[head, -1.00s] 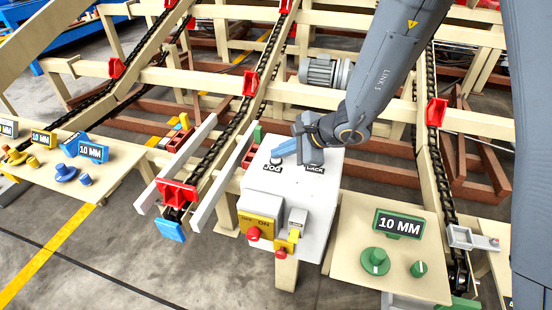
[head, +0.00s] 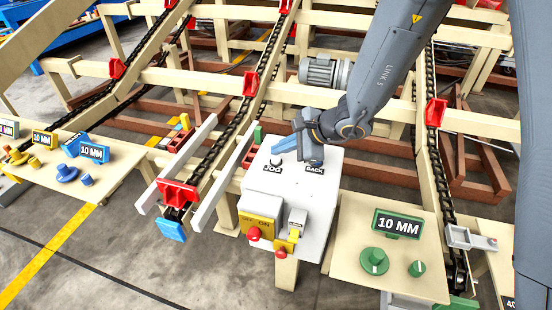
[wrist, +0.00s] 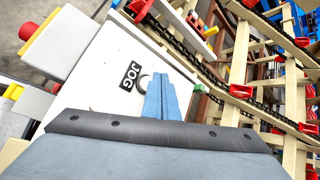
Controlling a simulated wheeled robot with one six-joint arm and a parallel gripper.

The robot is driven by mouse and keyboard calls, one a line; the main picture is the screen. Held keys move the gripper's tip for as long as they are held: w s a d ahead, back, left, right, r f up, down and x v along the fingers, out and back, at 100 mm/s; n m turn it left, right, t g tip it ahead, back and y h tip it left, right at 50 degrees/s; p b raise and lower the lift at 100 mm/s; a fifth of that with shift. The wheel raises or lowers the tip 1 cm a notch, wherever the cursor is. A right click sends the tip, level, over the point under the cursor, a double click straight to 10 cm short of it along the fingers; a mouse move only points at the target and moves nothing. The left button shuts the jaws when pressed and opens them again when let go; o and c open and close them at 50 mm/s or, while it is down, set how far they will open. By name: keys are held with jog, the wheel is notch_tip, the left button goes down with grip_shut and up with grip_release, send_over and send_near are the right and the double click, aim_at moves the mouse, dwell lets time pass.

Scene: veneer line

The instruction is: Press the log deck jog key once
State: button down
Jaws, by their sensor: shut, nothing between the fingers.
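A white control box (head: 318,195) stands in the middle of the head view. Its top carries a JOG label (head: 272,168) and a BACK label (head: 314,170). The key for BACK is hidden by my gripper.
A table with a green 10 MM sign (head: 397,224) stands to the right. Chain conveyors (head: 222,145) run behind and left. Grey floor (head: 110,255) is clear at front left.

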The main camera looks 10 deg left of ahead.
aim_at(280, 163)
notch_tip(280, 163, up, 5)
jog(key=p, duration=0.3)
dwell(0.9)
jog(key=s+d+r+n+g+h, duration=0.1)
jog(key=s+d+n+h, duration=0.3)
jog(key=d, duration=1.1)
jog(key=s+d+r+n+g+h+b, duration=0.1)
jog(key=s+d+n+h, duration=0.3)
jog(key=s+d+n, duration=0.5)
jog(key=s+d, duration=0.2)
jog(key=d, duration=0.5)
jog(key=shift+s+n, duration=0.25)
jog(key=shift+n, duration=0.05)
